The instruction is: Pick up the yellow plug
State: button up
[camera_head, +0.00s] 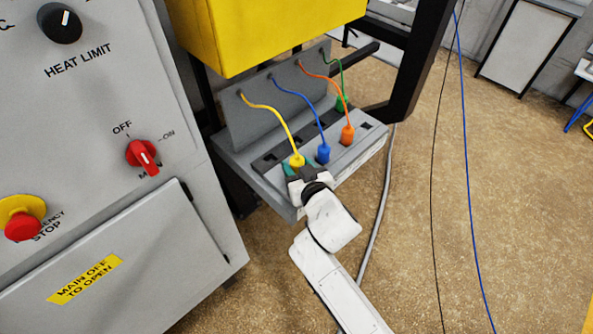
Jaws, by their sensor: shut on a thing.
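The yellow plug (297,160) sits at the near left of the grey socket strip (240,147), with its yellow cord (268,108) running up to the back panel. My gripper (296,168) reaches it from the front and is shut on it. The plug's lower part is hidden by my gripper, so I cannot tell whether it is in a socket or just above it. A blue plug (323,153), an orange plug (347,135) and a green plug (342,103) stand in the strip to the right and behind.
A grey control cabinet (130,230) with a red main switch (143,157) stands close on the left. A yellow box (265,30) hangs above the strip. A black post (418,60) stands behind right. Hanging cables (465,120) cross the open brown floor (520,190) at right.

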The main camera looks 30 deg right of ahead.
jog(key=s+r, duration=0.4)
jog(key=shift+s+a+r, duration=0.1)
jog(key=shift+a+r, duration=0.05)
jog(key=shift+r, duration=0.15)
jog(key=d+r+b+v, duration=0.1)
jog(key=r+b+v, duration=0.1)
jog(key=v, duration=0.8)
notch_tip(320, 180, down, 22)
jog(key=w+a+n+y, duration=0.1)
jog(key=a, duration=0.1)
jog(key=shift+w+a+y, duration=0.25)
jog(key=shift+a+y, duration=0.05)
jog(key=shift+a, duration=0.1)
